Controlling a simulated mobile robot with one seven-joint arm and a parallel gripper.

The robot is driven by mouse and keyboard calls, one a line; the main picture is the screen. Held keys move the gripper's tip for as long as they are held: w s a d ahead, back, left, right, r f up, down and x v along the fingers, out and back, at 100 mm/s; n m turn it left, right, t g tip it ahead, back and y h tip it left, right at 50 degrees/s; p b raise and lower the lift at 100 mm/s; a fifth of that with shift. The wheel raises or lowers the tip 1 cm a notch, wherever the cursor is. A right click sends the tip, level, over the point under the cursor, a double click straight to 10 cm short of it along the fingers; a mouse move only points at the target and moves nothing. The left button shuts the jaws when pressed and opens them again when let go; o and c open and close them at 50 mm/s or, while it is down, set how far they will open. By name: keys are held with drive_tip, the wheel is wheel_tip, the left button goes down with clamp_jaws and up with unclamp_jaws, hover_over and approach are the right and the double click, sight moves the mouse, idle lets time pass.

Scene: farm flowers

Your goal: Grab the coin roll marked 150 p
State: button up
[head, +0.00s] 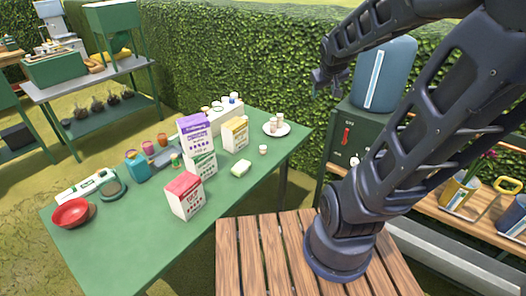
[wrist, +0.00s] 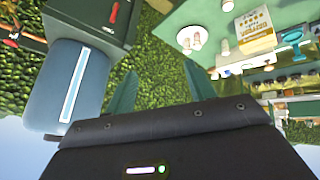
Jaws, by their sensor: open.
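Small pale cylinders that may be coin rolls stand on a white plate (head: 286,132) at the far right end of the green table. The cylinders (head: 274,125) are too small for a 150 p mark to be read. Another small pale cylinder (head: 263,149) stands on the table in front of the plate. My gripper (head: 322,82) is raised to the right of the plate, before the hedge. Its green fingers (wrist: 160,70) are apart and empty.
A blue container (head: 385,74) on a green cabinet stands close beside my arm. A hedge (head: 225,65) runs behind.

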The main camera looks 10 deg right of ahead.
sight(265, 147)
drive_tip(key=w+a+f+n+t+y, duration=0.1)
drive_tip(key=w+f+n+t+y, duration=0.45)
drive_tip(key=w+f, duration=1.3)
drive_tip(key=s+a+f+n+g+y, duration=0.1)
drive_tip(key=s+a+f+n+y, duration=0.25)
drive_tip(key=f, duration=0.55)
drive_tip(key=s+a+f+g+y, duration=0.2)
drive_tip(key=a+f+y, duration=0.3)
drive_tip(key=f+y, duration=0.3)
drive_tip(key=shift+t+h, duration=0.25)
drive_tip(key=shift+h, duration=0.25)
drive_tip(key=shift+f+x, duration=0.2)
drive_tip(key=shift+x, duration=1.25)
drive_tip(key=shift+f+x, duration=0.15)
drive_tip(key=shift+x, duration=1.3)
drive_tip(key=shift+f+x, duration=0.2)
drive_tip(key=shift+x, duration=1.1)
drive_tip(key=shift+f+x, duration=0.2)
drive_tip(key=shift+x, duration=1.1)
drive_tip(key=shift+s, duration=0.1)
drive_tip(key=c, duration=1.1)
drive_tip(key=shift+r, duration=0.15)
